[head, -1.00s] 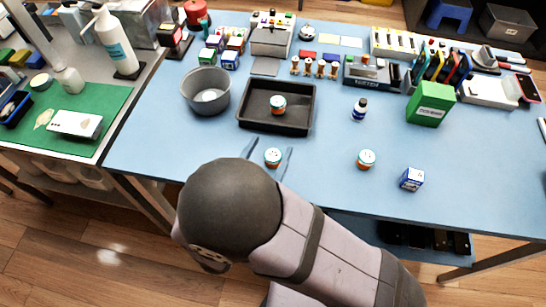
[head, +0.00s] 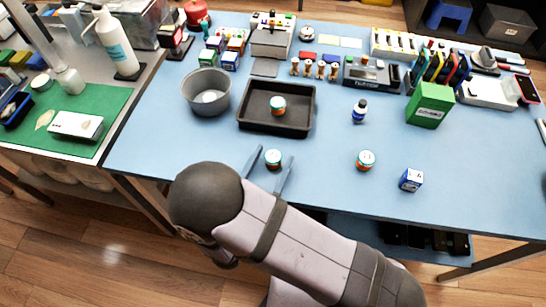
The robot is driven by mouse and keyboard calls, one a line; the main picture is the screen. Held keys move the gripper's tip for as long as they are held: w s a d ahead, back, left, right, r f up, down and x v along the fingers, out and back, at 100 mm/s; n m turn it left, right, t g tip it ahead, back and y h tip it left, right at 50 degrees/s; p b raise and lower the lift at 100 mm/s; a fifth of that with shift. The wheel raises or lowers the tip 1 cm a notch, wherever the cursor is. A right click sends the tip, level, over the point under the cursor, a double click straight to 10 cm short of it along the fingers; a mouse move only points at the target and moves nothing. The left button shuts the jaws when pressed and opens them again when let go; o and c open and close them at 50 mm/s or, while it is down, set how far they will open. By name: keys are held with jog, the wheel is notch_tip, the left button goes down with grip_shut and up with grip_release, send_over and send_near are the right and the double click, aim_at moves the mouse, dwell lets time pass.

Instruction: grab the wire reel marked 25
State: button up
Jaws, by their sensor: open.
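Three similar small reels with white tops and orange and green sides show in the head view. One reel (head: 273,159) stands on the blue table between the fingers of my gripper (head: 268,166). A second reel (head: 277,105) stands in the black tray (head: 243,121). A third reel (head: 366,160) stands on the open table to the right. The marks on their tops are too small to read, so I cannot tell which is 25. My gripper is open, its fingers on either side of the near reel with gaps showing. My arm covers the table's front edge below it.
A grey metal bowl (head: 206,88) stands left of the tray. A small blue and white box (head: 411,180), a dark bottle (head: 359,110) and a green box (head: 430,105) stand to the right. The table between the near reel and the third reel is clear.

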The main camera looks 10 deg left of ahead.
aim_at(276, 150)
jog(key=shift+p+x, duration=0.8)
jog(key=shift+x, duration=1.8)
jog(key=shift+a, duration=0.1)
jog(key=c, duration=1.1)
jog(key=shift+r, duration=0.15)
jog(key=shift+r, duration=4.95)
